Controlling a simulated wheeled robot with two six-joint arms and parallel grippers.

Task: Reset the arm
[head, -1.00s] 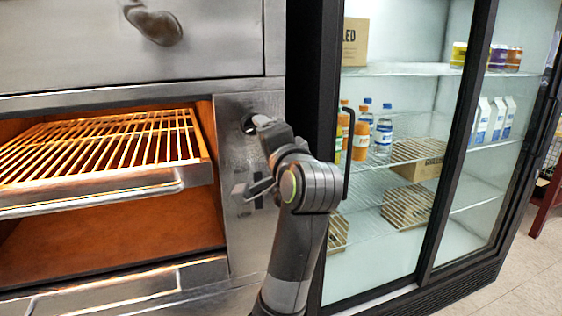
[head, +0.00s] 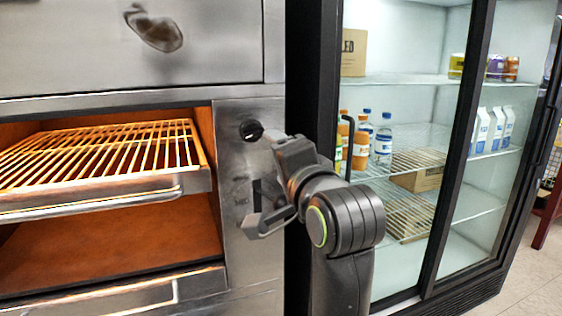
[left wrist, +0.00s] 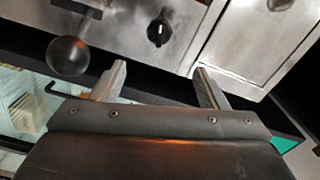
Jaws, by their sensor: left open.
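My left gripper (head: 264,186) is open and empty in front of the steel control panel (head: 237,255) in the head view. A black round knob (head: 251,130) is on the panel, up and left of the gripper. In the left wrist view the open jaws (left wrist: 160,76) show with nothing between them, and the knob (left wrist: 158,31) is beyond them, apart from both fingers. A dark ball on a short stem (left wrist: 68,56) is near one finger. My right gripper is not in view.
The oven's wire rack (head: 100,150) is pulled partly out at left, with a lower steel front (head: 90,300) beneath. A glass-door fridge with a black frame (head: 452,165) stands at right, holding bottles (head: 384,138), cartons (head: 497,128) and boxes.

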